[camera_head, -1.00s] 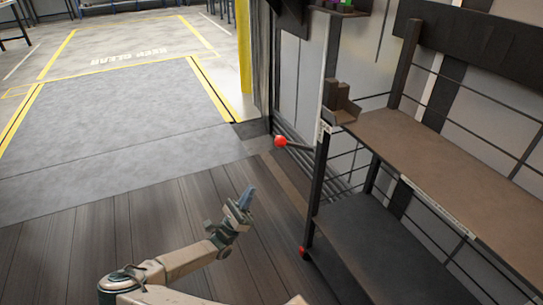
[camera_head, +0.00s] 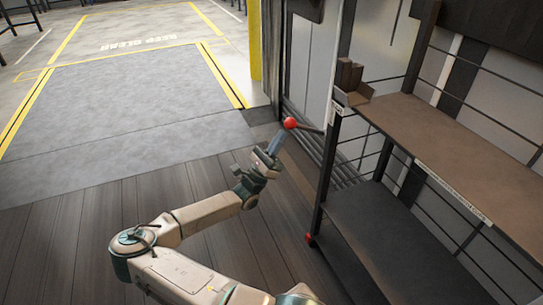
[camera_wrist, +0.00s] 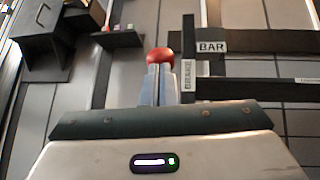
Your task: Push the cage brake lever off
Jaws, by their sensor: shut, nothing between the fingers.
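The cage brake lever shows as a red ball knob (camera_head: 290,123) on a short dark shaft, sticking out left from the cage post. In the wrist view the red knob (camera_wrist: 159,56) sits just beyond the fingertips. My gripper (camera_head: 278,138) is shut and empty, its fingers pointing up at the knob from the lower left. In the wrist view my gripper (camera_wrist: 159,76) overlaps the knob's lower edge. I cannot tell whether they touch. The lever's shaft is mostly hidden in the wrist view. A label reading BRAKE (camera_wrist: 188,75) is on the post beside the fingers.
The cage has a brown upper shelf (camera_head: 440,135) and a dark lower shelf (camera_head: 385,235). A BAR label (camera_wrist: 211,47) is right of the knob. The wooden floor (camera_head: 70,220) on the left is clear.

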